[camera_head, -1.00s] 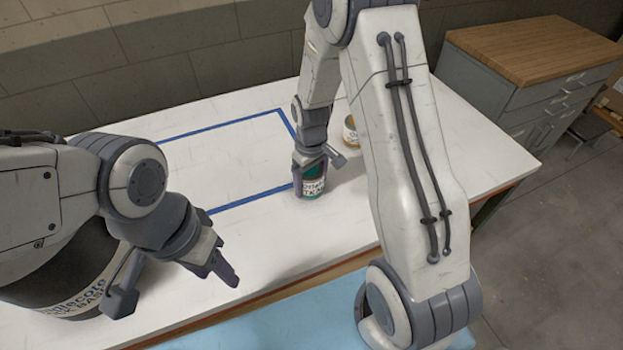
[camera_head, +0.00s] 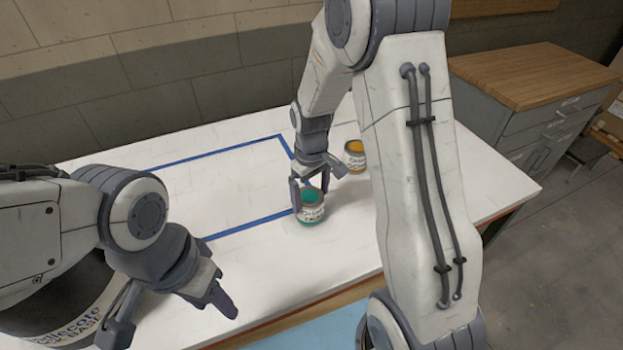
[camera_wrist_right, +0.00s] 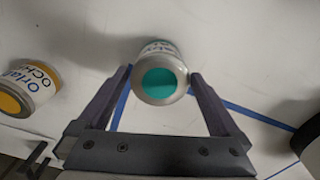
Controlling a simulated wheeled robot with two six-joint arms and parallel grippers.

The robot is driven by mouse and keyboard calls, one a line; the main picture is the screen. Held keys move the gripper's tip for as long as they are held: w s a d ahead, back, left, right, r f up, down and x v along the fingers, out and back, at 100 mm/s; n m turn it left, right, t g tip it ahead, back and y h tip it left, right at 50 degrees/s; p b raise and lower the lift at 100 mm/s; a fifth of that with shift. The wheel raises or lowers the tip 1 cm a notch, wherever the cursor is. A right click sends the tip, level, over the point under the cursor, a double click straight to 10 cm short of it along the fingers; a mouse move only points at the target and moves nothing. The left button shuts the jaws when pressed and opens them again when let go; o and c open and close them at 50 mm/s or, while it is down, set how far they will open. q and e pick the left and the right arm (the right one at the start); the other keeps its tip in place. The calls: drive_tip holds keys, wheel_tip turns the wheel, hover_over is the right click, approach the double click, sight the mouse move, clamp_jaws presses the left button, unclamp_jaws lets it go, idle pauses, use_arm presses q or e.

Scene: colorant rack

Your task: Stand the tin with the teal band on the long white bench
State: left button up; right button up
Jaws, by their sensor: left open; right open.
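The tin with the teal band (camera_head: 311,208) stands upright on the long white bench (camera_head: 270,255), at the right edge of the blue tape outline. Its teal top (camera_wrist_right: 160,83) faces the camera in the right wrist view. My right gripper (camera_head: 309,190) is open just above and behind the tin. In the right wrist view its fingers (camera_wrist_right: 160,78) are spread apart, one to each side of the tin, with nothing held. My left gripper (camera_head: 182,318) is open and empty at the bench's front left, well away from the tin.
An ochre tin (camera_head: 355,155) stands behind and right of the teal tin; it also shows in the right wrist view (camera_wrist_right: 28,88). A large dark tub (camera_head: 55,300) stands at the front left, partly hidden by my left arm. The taped area (camera_head: 215,190) is clear.

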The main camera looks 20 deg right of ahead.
wheel_tip(320, 180, up, 7)
drive_tip(key=shift+a+f, duration=0.1)
drive_tip(key=s+a+r+n, duration=0.1)
drive_tip(key=s+a+r, duration=0.3)
drive_tip(key=s+a, duration=0.4)
drive_tip(key=s+a+n, duration=0.1)
drive_tip(key=s+a, duration=0.2)
drive_tip(key=s, duration=0.4)
drive_tip(key=s+a+n+y, duration=0.1)
drive_tip(key=s+a, duration=0.2)
drive_tip(key=s, duration=0.5)
drive_tip(key=shift+s+a+r, duration=0.25)
drive_tip(key=shift+s+r, duration=0.05)
drive_tip(key=shift+r, duration=0.1)
